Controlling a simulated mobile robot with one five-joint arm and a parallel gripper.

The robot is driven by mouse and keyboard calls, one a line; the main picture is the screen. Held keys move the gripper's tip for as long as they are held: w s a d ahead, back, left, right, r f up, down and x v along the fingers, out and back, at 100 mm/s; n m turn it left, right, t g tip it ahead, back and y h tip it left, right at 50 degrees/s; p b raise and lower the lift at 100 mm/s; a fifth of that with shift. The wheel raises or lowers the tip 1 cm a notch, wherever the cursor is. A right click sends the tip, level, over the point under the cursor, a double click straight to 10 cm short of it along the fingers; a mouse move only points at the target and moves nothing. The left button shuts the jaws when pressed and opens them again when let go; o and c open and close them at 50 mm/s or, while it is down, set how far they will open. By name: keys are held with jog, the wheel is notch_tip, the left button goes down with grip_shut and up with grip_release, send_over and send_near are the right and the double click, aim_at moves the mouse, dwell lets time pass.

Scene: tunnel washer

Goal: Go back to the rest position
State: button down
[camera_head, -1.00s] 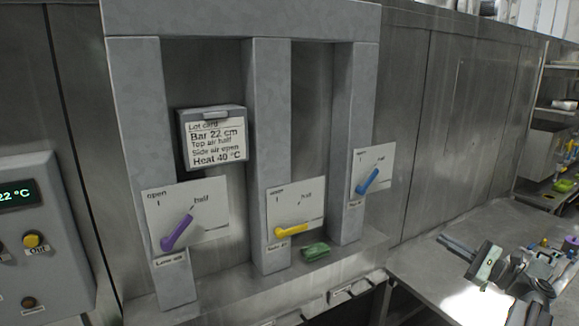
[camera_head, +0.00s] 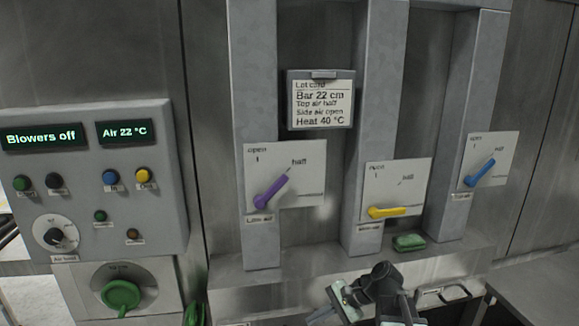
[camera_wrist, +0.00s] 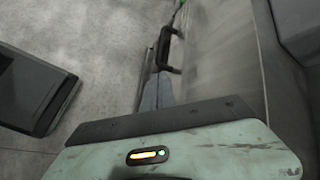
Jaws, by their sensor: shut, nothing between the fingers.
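My gripper (camera_head: 318,316) shows at the bottom middle of the head view, in front of and below the lever posts. Its fingers point to the lower left. In the wrist view the two grey fingers of my gripper (camera_wrist: 157,92) lie together, with nothing between them. They are close in the picture to a black handle (camera_wrist: 166,48); I cannot tell whether they touch it.
Purple (camera_head: 270,192), yellow (camera_head: 387,212) and blue (camera_head: 480,173) levers sit on plates on grey posts. A lot card (camera_head: 320,100) hangs between posts. A green block (camera_head: 408,242) lies on the ledge. A control box (camera_head: 90,185) with a green knob (camera_head: 120,295) below stands left.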

jog(key=s+f+n+g+h, duration=0.1)
jog(key=s+f+n+h, duration=0.35)
jog(key=f, duration=0.25)
jog(key=d+f+n+h, duration=0.2)
jog(key=d+n+h, duration=0.3)
jog(key=d, duration=0.4)
jog(key=shift+s, duration=0.35)
